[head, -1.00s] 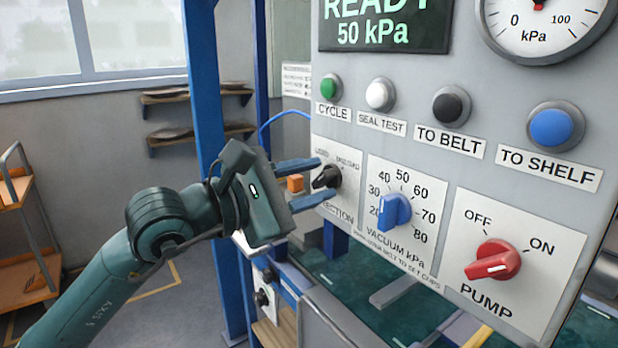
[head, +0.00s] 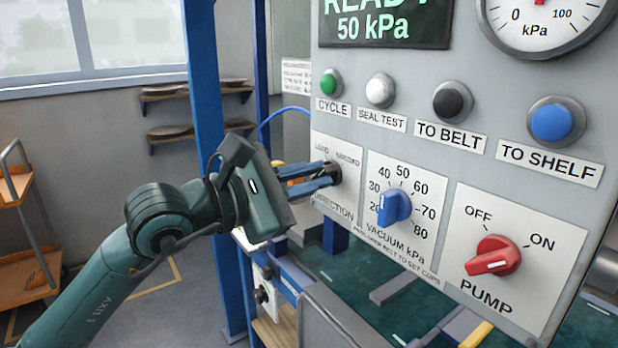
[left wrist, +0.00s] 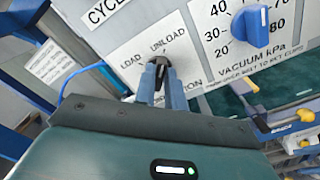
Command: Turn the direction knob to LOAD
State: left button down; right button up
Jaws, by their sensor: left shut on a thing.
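The direction knob (head: 336,171) is small and black, on a white plate at the lower left of the grey panel. The plate carries LOAD on the left and UNLOAD on the right. My left gripper (head: 328,176) reaches it from the left, its blue fingers shut on the knob. In the left wrist view the fingers (left wrist: 161,74) close on both sides of the knob (left wrist: 160,61), below the UNLOAD label and right of LOAD. The fingers hide much of the knob, so I cannot tell exactly where it points. My right gripper is not in view.
The blue vacuum knob (head: 394,208) and red pump knob (head: 493,256) sit to the right. Above are the green CYCLE (head: 330,82), white, black and blue buttons. A blue post (head: 205,90) stands behind my left arm. A green belt (head: 390,308) lies below the panel.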

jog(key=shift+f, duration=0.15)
pick_arm(q)
jog(key=shift+n+b, duration=0.4)
jog(key=shift+n, duration=0.8)
jog(key=shift+w+n, duration=0.1)
jog(key=shift+n, duration=0.8)
jog(key=n, duration=0.2)
jog(key=shift+r+n, duration=0.1)
jog(key=shift+n, duration=0.3)
jog(key=n+p, duration=0.6)
jog(key=n, duration=0.1)
jog(key=n+p, duration=0.3)
jog(key=shift+w+a+n, duration=0.2)
jog(key=shift+w+n, duration=0.05)
jog(key=shift+n, duration=0.05)
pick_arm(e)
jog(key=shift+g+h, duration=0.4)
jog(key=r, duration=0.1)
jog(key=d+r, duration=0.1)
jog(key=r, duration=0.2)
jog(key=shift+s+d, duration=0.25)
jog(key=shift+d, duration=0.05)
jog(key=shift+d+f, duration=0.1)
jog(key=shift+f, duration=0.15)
